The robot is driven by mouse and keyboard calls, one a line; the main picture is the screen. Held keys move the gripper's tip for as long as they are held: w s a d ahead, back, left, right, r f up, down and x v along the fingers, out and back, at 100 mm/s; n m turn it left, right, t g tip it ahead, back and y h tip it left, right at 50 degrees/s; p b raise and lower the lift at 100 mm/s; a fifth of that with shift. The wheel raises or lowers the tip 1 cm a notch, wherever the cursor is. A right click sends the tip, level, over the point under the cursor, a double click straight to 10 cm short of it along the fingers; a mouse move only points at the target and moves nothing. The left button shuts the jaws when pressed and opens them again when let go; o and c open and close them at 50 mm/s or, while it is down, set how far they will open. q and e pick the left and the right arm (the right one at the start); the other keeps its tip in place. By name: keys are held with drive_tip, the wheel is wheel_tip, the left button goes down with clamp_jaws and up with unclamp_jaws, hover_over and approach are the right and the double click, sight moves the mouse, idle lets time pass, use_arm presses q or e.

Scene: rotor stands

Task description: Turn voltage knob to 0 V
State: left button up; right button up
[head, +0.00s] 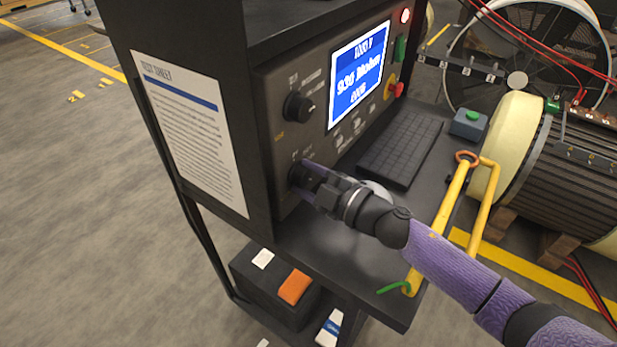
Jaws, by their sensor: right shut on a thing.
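The tester panel (275,150) stands on a dark cart and carries two black knobs. The upper knob (298,107) is free. My right gripper (303,178) is shut on the lower knob (295,174), which it partly covers. The label by the lower knob is too small to read surely, so I cannot tell whether it is the voltage knob. The lit blue screen (358,74) shows a top line that looks like 1000 V, with a large resistance reading below it. My left gripper is not in view.
A yellow hooked rod (437,235) leans by the shelf's right edge. A large cream-ended rotor (510,150) stands at right. A printed sheet (192,125) hangs on the cart's side.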

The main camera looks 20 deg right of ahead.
clamp_jaws()
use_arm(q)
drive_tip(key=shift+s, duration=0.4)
